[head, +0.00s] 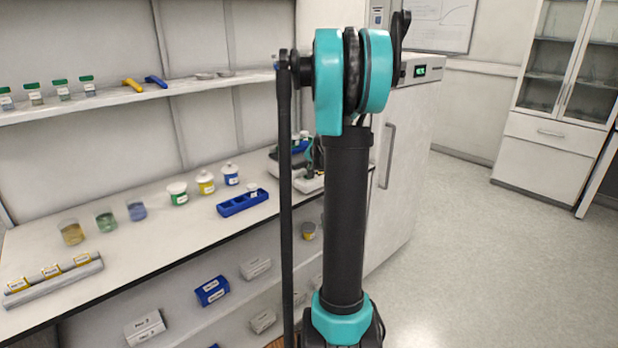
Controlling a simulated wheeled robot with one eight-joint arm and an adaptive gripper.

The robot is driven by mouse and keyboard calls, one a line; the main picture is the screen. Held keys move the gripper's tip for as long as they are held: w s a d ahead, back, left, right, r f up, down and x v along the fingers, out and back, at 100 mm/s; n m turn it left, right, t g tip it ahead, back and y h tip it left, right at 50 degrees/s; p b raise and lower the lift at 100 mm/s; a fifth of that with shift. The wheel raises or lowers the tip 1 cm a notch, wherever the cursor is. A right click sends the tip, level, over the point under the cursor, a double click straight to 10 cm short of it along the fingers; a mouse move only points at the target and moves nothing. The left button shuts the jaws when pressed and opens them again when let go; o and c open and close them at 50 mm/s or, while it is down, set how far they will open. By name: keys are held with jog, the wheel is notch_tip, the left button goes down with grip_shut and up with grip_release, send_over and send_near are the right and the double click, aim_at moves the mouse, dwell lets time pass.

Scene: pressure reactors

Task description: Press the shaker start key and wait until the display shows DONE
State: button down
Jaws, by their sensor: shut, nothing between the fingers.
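The shaker (307,184) appears to be the light-grey device at the far right end of the bench, largely hidden behind my arm. Its start key and display cannot be made out. A blue-topped item shows on or beside it. My gripper (311,168) is a small dark shape at the shaker, partly covered by my arm's upright black links. It is shut with nothing in it. I cannot tell whether its tips touch the key.
A blue rack (231,208), several lidded jars (205,184) and open beakers (105,221) stand on the bench. A grey rail (50,282) lies at the left. A tall white cabinet with a green display (420,71) stands behind my arm. The right floor is clear.

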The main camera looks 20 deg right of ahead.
jog(key=shift+f, duration=0.1)
dwell(0.7)
jog(key=shift+f, duration=0.3)
